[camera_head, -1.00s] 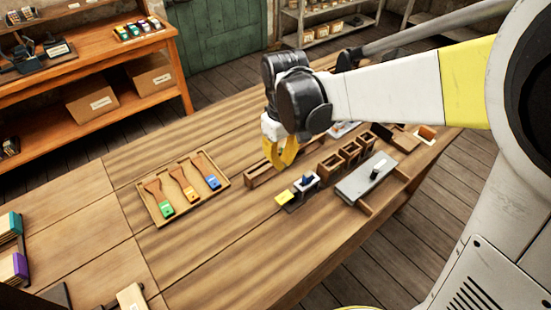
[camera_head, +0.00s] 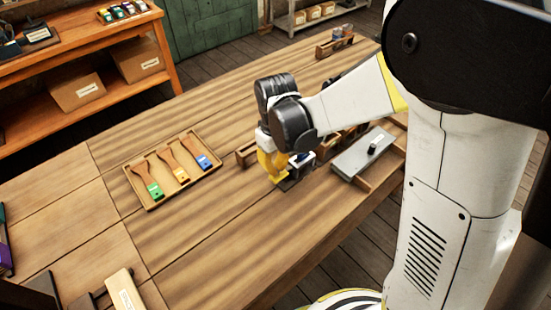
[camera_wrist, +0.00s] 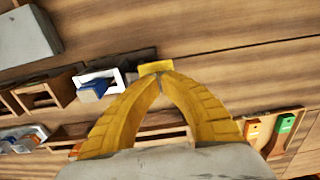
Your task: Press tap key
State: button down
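The tap key has a yellow pad (camera_wrist: 155,67) and, beside it, a white housing with a dark blue knob (camera_wrist: 94,88). In the head view, its dark base (camera_head: 288,184) shows at my fingertips, and the yellow pad is mostly hidden behind my fingers. My gripper (camera_head: 275,179) has yellow fingers pointing down at the pad. In the wrist view, the fingertips (camera_wrist: 159,75) meet with nothing between them, right at the pad's near edge. I cannot tell whether they touch it.
A tray (camera_head: 146,203) with brushes in green, yellow and blue lies to the left. A grey slab (camera_head: 353,157) with a small handle lies to the right. Wooden compartments (camera_wrist: 44,92) stand close by the key. The table's front middle is clear.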

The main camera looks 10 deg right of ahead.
jog(key=shift+f, duration=0.6)
jog(key=shift+s+a+f+t+h+b, duration=0.1)
jog(key=shift+f+t+h+b, duration=0.2)
jog(key=shift+f+h+b, duration=0.35)
jog(key=shift+s+f+t+h+b, duration=0.1)
jog(key=shift+f+t+h+b, duration=0.2)
jog(key=shift+t+h+b, duration=0.25)
jog(key=shift+r, duration=0.15)
jog(key=shift+a+r+p, duration=0.1)
jog(key=shift+r+p, duration=0.25)
jog(key=shift+p, duration=0.05)
jog(key=p+v, duration=0.5)
jog(key=v, duration=0.8)
jog(key=shift+a+p, duration=0.25)
jog(key=shift+p, duration=0.1)
jog(key=shift+s, duration=0.1)
